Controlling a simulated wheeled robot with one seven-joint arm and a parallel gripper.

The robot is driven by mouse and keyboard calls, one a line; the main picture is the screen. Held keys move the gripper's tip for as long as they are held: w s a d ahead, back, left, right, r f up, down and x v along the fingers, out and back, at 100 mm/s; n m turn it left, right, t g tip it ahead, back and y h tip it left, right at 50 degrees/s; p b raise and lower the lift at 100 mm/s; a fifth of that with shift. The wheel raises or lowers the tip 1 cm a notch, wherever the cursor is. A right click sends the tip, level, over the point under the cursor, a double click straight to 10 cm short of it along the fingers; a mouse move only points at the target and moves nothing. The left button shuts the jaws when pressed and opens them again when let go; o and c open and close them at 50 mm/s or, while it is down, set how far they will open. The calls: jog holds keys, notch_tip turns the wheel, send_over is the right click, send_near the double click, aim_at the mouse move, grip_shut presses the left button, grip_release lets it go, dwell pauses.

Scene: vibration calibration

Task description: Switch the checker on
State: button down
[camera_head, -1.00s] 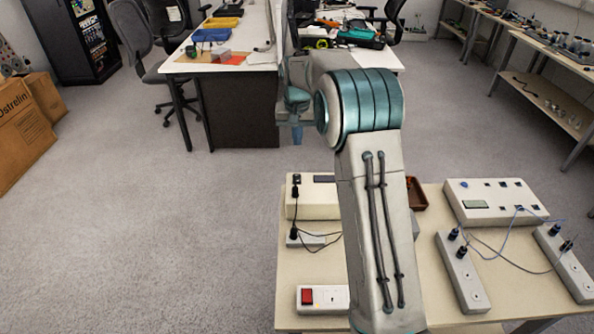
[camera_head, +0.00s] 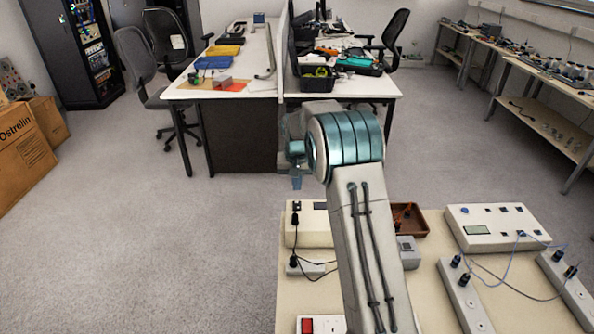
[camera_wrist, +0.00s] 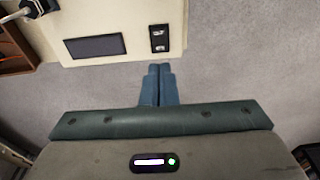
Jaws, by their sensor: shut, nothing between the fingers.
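A cream box with a dark display, apparently the checker (camera_head: 308,232), stands at the back left of the near table. In the wrist view the checker (camera_wrist: 125,47) is at the top. Its display (camera_wrist: 95,46) looks dark. A small black switch (camera_wrist: 158,38) sits beside the display near the box's edge. My gripper (camera_head: 296,180) is shut and empty, just beyond the box in the head view. In the wrist view my gripper's fingertips (camera_wrist: 159,68) point toward the switch, and no contact is clear. My arm hides part of the box in the head view.
A brown tray (camera_head: 421,222) is right of the checker. Another cream box (camera_head: 478,241) and power strips (camera_head: 466,300) with cables stand at the right. A strip with a red switch (camera_head: 307,326) is at the front left. Open floor lies beyond the table.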

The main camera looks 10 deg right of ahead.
aim_at(297, 202)
jog(key=f, duration=0.5)
jog(key=shift+w+f+p, duration=0.35)
jog(key=shift+p, duration=0.05)
jog(key=shift+f, duration=0.1)
jog(key=shift+f+b, duration=0.1)
jog(key=shift+b, duration=0.2)
jog(key=shift+s+f, duration=0.1)
jog(key=shift+s, duration=0.65)
jog(key=shift+r, duration=0.2)
